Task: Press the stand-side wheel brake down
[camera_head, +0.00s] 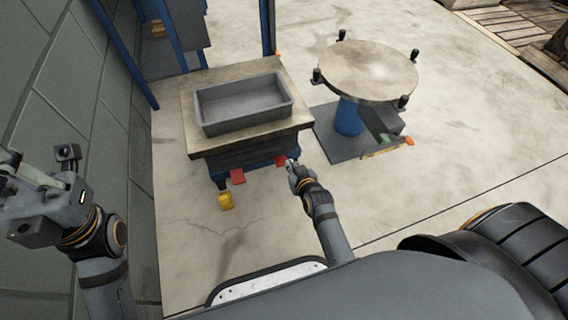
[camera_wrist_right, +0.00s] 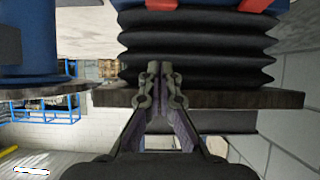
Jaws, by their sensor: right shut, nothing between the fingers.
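A lift cart with a wooden top (camera_head: 300,115) stands in front of me. Two red pedals sit low on its near side. The stand-side red brake pedal (camera_head: 280,160) is the right one, nearest the round stand; the other red pedal (camera_head: 238,177) is to its left. My right gripper (camera_head: 291,165) is shut and empty, right beside the stand-side pedal in the head view; contact cannot be told. In the wrist view its fingertips (camera_wrist_right: 160,68) point at the black bellows (camera_wrist_right: 200,55), with red pieces at the top edge. My left gripper (camera_head: 35,185) is raised at the far left.
A yellow pedal (camera_head: 226,201) sits lower left on the cart. A grey tray (camera_head: 245,122) is on its top. The round stand (camera_head: 367,70) with a blue column is to the right. A wall is close at left; open floor lies at right.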

